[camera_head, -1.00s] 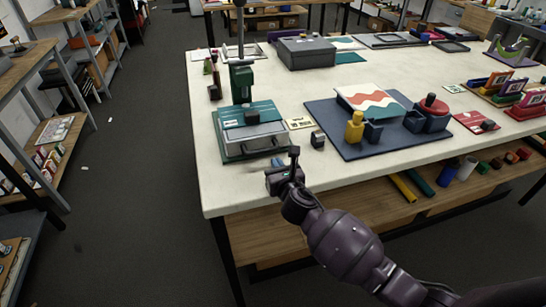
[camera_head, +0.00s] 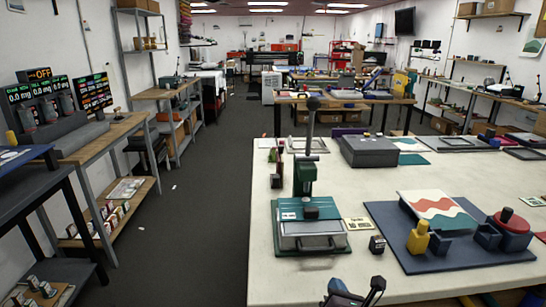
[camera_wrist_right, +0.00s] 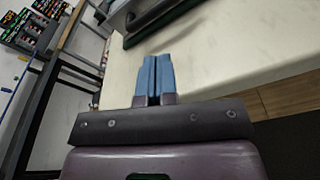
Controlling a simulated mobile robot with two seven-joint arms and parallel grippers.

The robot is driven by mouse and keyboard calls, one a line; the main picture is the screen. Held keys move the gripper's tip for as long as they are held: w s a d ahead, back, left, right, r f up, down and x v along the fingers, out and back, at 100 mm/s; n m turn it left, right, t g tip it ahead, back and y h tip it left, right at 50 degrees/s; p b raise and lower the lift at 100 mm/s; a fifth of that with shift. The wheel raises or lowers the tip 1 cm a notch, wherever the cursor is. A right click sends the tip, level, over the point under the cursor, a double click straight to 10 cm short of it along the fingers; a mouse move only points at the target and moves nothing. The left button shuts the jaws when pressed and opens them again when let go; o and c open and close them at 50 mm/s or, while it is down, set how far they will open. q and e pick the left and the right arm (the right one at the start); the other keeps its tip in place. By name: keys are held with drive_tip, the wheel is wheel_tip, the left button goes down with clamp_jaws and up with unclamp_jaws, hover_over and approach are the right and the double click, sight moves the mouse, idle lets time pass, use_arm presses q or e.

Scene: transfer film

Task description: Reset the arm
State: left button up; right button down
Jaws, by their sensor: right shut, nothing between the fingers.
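My right gripper (camera_head: 352,293) shows at the bottom edge of the head view, in front of the white table's (camera_head: 290,283) near edge. In the right wrist view its two blue fingers (camera_wrist_right: 153,78) lie side by side, shut with nothing between them. The green press (camera_head: 312,215) with a tall lever stands on the table beyond the gripper, apart from it. Most of my right arm is below the head view. My left gripper is in no view.
A blue-grey mat (camera_head: 460,256) with a yellow bottle (camera_head: 418,237) and a red round item (camera_head: 510,226) lies on the right. A small dark block (camera_head: 377,244) sits beside the press. A grey box (camera_head: 368,151) stands farther back.

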drive_tip(key=s+d+f+m+g, duration=0.1)
drive_tip(key=s+d+f+m, duration=0.3)
drive_tip(key=s+m, duration=0.4)
drive_tip(key=s+d+f+m+g+h, duration=0.1)
drive_tip(key=s+d+f+m+g, duration=0.1)
drive_tip(key=s+m, duration=0.6)
drive_tip(key=s+d+f+m+g, duration=0.1)
drive_tip(key=s+d+f+m, duration=0.4)
drive_tip(key=m, duration=1)
drive_tip(key=s+f, duration=0.1)
drive_tip(key=s, duration=0.2)
drive_tip(key=shift+d+f+g+h, duration=0.15)
drive_tip(key=shift+d+g+h, duration=0.15)
drive_tip(key=shift+d, duration=0.05)
